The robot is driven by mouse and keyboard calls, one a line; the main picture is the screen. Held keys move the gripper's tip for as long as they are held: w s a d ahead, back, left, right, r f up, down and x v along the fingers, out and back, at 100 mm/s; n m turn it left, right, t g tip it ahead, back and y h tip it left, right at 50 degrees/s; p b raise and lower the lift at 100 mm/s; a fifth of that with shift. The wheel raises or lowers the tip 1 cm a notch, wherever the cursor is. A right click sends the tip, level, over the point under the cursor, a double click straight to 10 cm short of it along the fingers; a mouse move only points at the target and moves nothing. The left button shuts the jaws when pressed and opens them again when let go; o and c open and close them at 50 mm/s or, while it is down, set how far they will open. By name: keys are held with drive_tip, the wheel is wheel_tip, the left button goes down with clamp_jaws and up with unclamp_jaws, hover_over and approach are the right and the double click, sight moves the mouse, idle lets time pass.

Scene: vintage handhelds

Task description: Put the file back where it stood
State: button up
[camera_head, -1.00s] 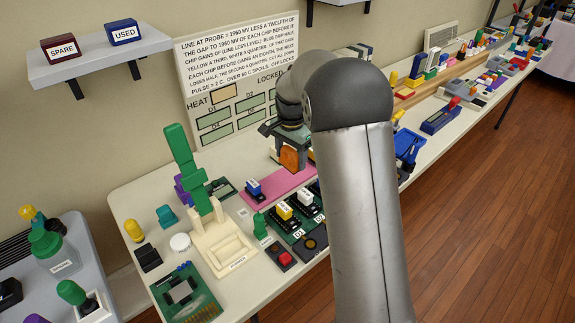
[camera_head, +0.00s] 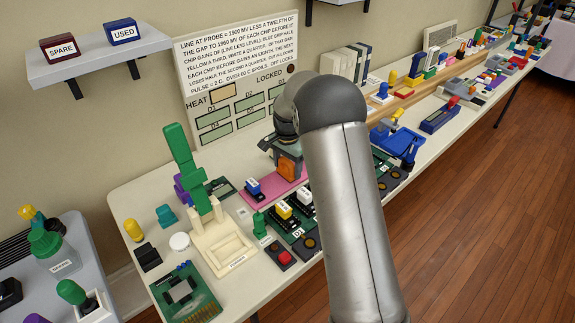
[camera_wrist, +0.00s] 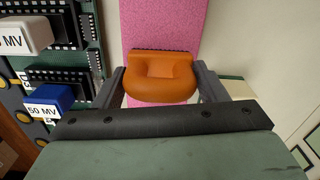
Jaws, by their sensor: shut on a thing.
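My gripper (camera_head: 287,154) is shut on an orange rounded piece (camera_head: 289,168), low over the far end of the pink mat (camera_head: 262,203). In the wrist view the orange piece (camera_wrist: 160,82) sits between my two fingers, with a brown edge on its far side and the pink mat (camera_wrist: 160,25) beneath. I cannot tell whether it touches the mat, or whether this piece is the file. Several upright white and grey binders (camera_head: 345,62) stand at the back of the table, right of the sign.
The sign board (camera_head: 238,75) rises behind.

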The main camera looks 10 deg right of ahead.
drive_tip(key=o, duration=1.5)
drive_tip(key=shift+f, duration=0.1)
drive_tip(key=shift+c, duration=0.2)
wheel_tip(320, 180, up, 12)
drive_tip(key=shift+p, duration=0.3)
drive_tip(key=shift+s+r, duration=0.1)
drive_tip(key=shift+r, duration=0.2)
drive_tip(key=s+f+n, duration=0.2)
drive_tip(key=s+n, duration=0.9)
drive_tip(key=s, duration=2.6)
wheel_tip(320, 180, up, 7)
drive_tip(key=a+p, duration=0.1)
drive_tip(key=p, duration=0.5)
drive_tip(key=shift+a, duration=0.2)
